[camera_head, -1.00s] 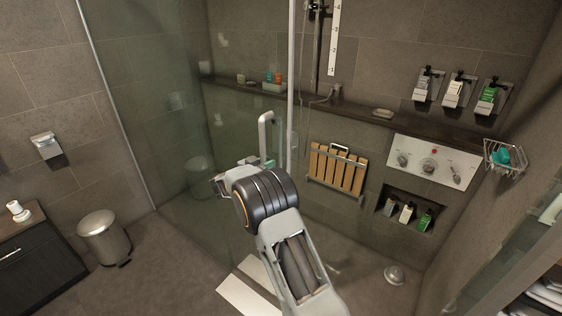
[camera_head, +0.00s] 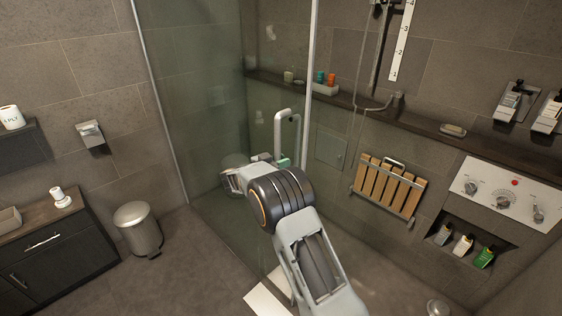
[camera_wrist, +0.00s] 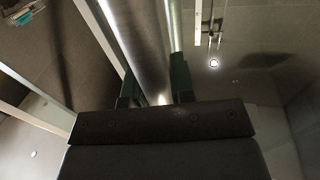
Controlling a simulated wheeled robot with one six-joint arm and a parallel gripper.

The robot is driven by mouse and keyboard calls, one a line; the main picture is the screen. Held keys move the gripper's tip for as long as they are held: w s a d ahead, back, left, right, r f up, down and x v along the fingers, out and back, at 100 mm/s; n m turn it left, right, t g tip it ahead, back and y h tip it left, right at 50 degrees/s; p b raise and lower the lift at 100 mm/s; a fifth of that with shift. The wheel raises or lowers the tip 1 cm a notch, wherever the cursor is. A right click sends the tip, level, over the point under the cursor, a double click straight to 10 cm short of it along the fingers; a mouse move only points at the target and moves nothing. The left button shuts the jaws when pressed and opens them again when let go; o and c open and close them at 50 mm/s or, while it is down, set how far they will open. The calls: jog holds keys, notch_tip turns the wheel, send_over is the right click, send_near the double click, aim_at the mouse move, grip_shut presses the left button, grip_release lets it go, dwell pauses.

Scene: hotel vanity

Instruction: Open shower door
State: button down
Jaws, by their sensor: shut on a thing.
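The glass shower door (camera_head: 215,110) stands in the middle left of the head view, with a pale metal edge post on its right side. Its white, bar-shaped handle (camera_head: 283,119) rises from behind my wrist. My gripper (camera_wrist: 154,92) is shut on the handle; in the wrist view the thick metal bar (camera_wrist: 140,40) runs between the two dark green fingers. There is an open space to the right of the door's edge post, with the shower interior in view.
A wooden folding seat (camera_head: 388,187) and a control panel (camera_head: 505,195) are on the shower wall. A ledge with bottles runs along the back. A metal bin (camera_head: 138,228) and a dark cabinet (camera_head: 50,250) stand at left, with clear floor between bin and door.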

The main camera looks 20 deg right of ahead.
jog(key=c, duration=1)
grip_release()
jog(key=shift+o, duration=0.2)
jog(key=shift+a, duration=0.1)
jog(key=b+v, duration=0.3)
jog(key=v, duration=1)
jog(key=shift+a+r, duration=0.15)
jog(key=shift+a, duration=0.25)
jog(key=shift+s, duration=0.1)
